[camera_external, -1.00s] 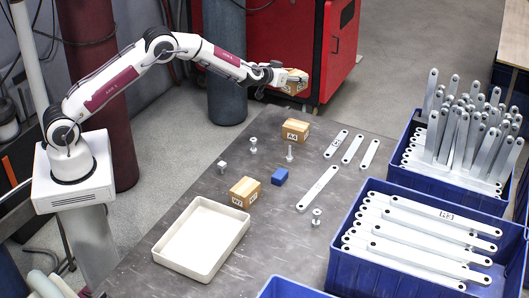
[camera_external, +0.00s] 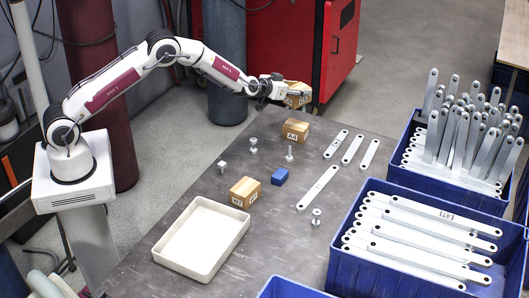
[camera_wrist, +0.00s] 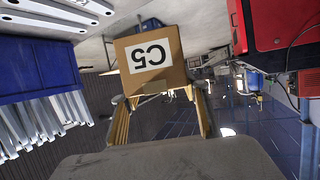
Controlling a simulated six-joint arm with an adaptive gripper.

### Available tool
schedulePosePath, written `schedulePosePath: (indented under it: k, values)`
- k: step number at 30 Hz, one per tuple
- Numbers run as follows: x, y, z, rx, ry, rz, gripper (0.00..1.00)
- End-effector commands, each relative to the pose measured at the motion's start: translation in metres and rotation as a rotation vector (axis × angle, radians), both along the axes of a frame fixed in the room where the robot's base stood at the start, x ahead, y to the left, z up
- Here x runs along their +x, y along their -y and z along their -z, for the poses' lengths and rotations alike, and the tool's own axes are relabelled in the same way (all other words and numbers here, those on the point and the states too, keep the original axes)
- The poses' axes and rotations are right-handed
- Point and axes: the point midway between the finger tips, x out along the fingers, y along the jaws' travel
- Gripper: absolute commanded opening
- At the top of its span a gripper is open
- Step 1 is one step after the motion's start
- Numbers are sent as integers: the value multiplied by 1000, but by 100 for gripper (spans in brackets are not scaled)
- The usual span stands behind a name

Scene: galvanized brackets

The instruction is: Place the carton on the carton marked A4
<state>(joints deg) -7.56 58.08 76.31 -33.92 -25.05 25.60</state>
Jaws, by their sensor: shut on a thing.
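My gripper (camera_external: 284,92) is shut on a small brown carton (camera_external: 297,97) and holds it in the air above the far edge of the table. In the wrist view the held carton (camera_wrist: 153,58) sits between the two fingers and bears a C5 label, seen upside down. The carton marked A4 (camera_external: 295,130) stands on the table below and apart from the held carton, with clear table around its top. In the wrist view I cannot make out the A4 carton.
Another carton marked W2 or similar (camera_external: 245,192) stands by a blue block (camera_external: 280,177) and a cream tray (camera_external: 212,270). Bolts (camera_external: 290,153) and flat brackets (camera_external: 317,188) lie near the A4 carton. Blue crates of brackets (camera_external: 345,285) stand at the right.

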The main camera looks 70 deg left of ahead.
Motion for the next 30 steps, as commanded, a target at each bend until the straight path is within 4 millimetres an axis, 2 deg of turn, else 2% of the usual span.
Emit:
schedulePosePath:
  k: [5, 18, 30]
  values:
    - [0, 0, 4, 0, 1, 0, 18]
    - [0, 0, 56, 0, 1, 0, 18]
    - [0, 0, 61, 1, 2, 0, 18]
